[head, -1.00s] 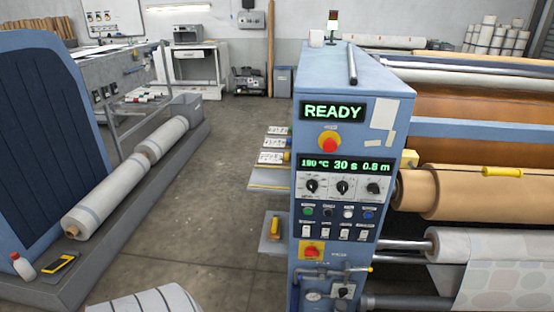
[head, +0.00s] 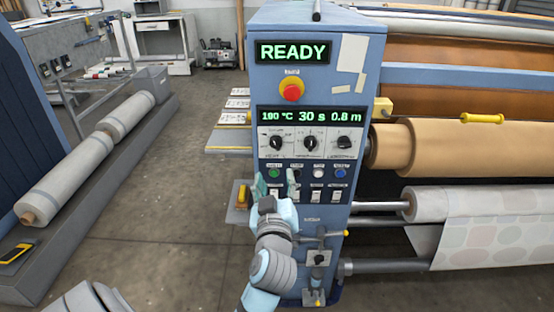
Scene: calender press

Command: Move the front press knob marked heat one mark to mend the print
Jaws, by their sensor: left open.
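The press's blue control panel (head: 262,100) faces me, with a row of three black knobs on white plates below a green display (head: 311,117). The left knob (head: 276,143) sits under the °C reading; its small label is hard to read. The middle knob (head: 310,143) is under "30 s" and the right knob (head: 343,142) under "0.8 m". My left gripper (head: 275,184) is open and empty, below the left knob, in front of the button and switch rows, hiding some of them. The printed cloth (head: 480,232) with pale blotches hangs at the right. My right gripper is not in view.
A red stop button (head: 291,90) on yellow sits above the display, under a "READY" sign (head: 292,51). Small shelves (head: 230,142) jut from the panel's left side. Pipes and a valve (head: 319,258) are low on the panel. Bare floor (head: 150,220) lies to the left.

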